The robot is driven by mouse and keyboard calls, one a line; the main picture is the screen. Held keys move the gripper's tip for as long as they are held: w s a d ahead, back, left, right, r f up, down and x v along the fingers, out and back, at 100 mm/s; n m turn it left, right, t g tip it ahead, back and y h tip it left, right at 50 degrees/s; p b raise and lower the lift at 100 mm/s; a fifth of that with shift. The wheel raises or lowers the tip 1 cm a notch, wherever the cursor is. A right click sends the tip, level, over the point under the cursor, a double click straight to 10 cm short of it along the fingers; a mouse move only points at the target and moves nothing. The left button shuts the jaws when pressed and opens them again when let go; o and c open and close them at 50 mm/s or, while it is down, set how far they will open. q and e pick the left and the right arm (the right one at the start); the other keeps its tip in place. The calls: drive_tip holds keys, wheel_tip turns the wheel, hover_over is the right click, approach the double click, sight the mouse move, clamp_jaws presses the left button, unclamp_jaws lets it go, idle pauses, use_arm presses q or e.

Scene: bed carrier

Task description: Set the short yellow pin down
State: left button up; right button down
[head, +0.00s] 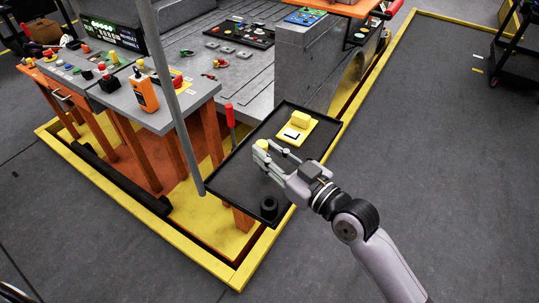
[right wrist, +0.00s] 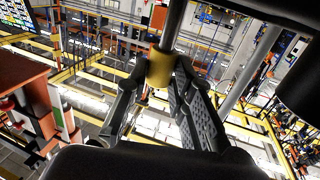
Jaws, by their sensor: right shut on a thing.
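My right gripper (head: 266,150) is shut on the short yellow pin (head: 262,145) over the black tray (head: 240,178). In the head view only a small yellow part of the pin shows at the fingertips; I cannot tell whether it touches the tray. In the right wrist view the yellow pin (right wrist: 161,68) sits between the two fingers, with a grey rod showing at its upper end. My left gripper is not in view.
The tray also holds a yellow block with a white patch (head: 297,128) at the back and a black round part (head: 268,206) near the front corner. A red-handled tool (head: 230,116) stands by the left edge. A grey post (head: 172,80) rises left of the tray.

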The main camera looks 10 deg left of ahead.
drive_tip(key=shift+f, duration=0.35)
drive_tip(key=shift+f, duration=0.15)
drive_tip(key=c, duration=1.4)
unclamp_jaws()
